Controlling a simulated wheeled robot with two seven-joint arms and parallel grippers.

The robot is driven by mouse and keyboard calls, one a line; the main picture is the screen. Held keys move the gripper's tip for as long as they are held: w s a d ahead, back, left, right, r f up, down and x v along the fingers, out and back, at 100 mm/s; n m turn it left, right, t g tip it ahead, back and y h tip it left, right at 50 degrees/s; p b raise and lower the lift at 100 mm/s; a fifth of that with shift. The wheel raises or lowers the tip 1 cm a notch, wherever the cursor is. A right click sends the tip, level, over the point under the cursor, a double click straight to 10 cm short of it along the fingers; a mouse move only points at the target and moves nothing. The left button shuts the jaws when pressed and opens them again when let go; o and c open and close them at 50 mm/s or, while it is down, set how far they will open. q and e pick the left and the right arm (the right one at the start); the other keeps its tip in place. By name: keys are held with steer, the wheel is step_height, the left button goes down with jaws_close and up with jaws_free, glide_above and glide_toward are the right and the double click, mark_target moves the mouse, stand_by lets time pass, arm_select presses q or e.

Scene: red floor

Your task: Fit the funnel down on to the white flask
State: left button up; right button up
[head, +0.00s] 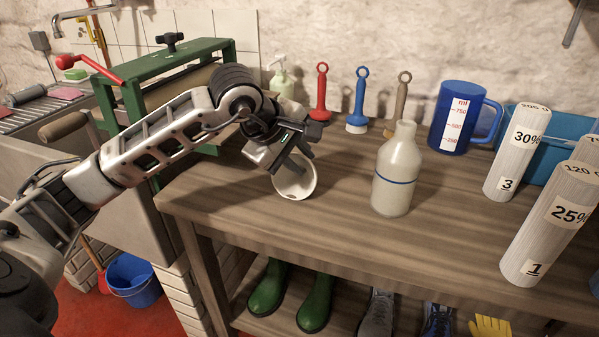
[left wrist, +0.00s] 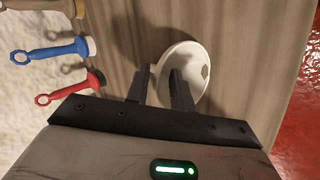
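The white flask (head: 397,175) is a bottle with a narrow neck and a blue band, standing upright on the wooden bench. My left gripper (head: 294,163) is at the funnel's upper edge, left of the flask. The spout is mostly hidden. My right gripper is not in view.
Behind the flask are several hanging-loop brushes, including a blue one (head: 358,105), and a blue measuring jug (head: 463,115). White marked cylinders (head: 550,225) stand at right. A green press (head: 130,95) is at left. Bench between funnel and flask is clear.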

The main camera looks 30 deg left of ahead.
arm_select(q)
jaws_close()
steer(key=shift+r, duration=0.15)
